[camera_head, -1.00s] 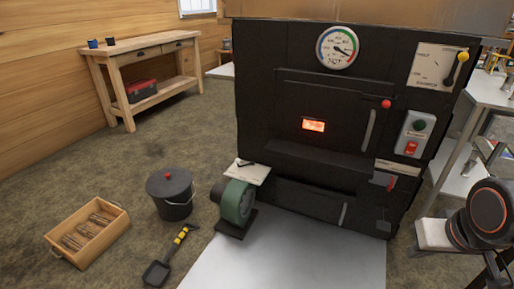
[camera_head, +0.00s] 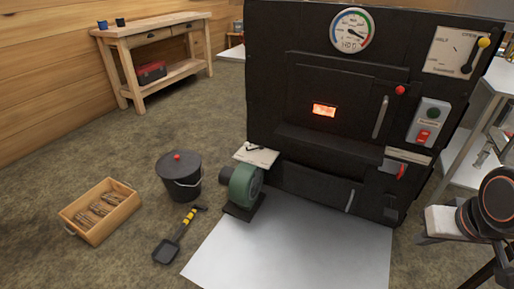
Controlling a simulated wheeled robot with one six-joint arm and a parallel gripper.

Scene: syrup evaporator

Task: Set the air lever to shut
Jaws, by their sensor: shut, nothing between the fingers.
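The black evaporator front (camera_head: 268,75) carries several controls. At its upper right, a white plate (camera_head: 441,58) reads OPEN and HALF; its other words are too small to read. A dark lever with a yellow knob (camera_head: 484,42) on it points up toward OPEN. Lower right, a red-handled lever (camera_head: 401,172) sits by a pale plate (camera_head: 408,155). A white plate with a small black lever (camera_head: 255,148) sits above the green blower (camera_head: 245,187). I cannot tell which is the air lever. My gripper is not in view; only my arm shows at lower right.
A grey switch box (camera_head: 427,121) and a dial gauge (camera_head: 351,30) are on the front. A lidded black bucket (camera_head: 180,180), a shovel (camera_head: 167,250) and a wooden crate (camera_head: 118,221) stand left. A pale floor sheet (camera_head: 290,255) lies clear in front. A metal table (camera_head: 466,168) stands right.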

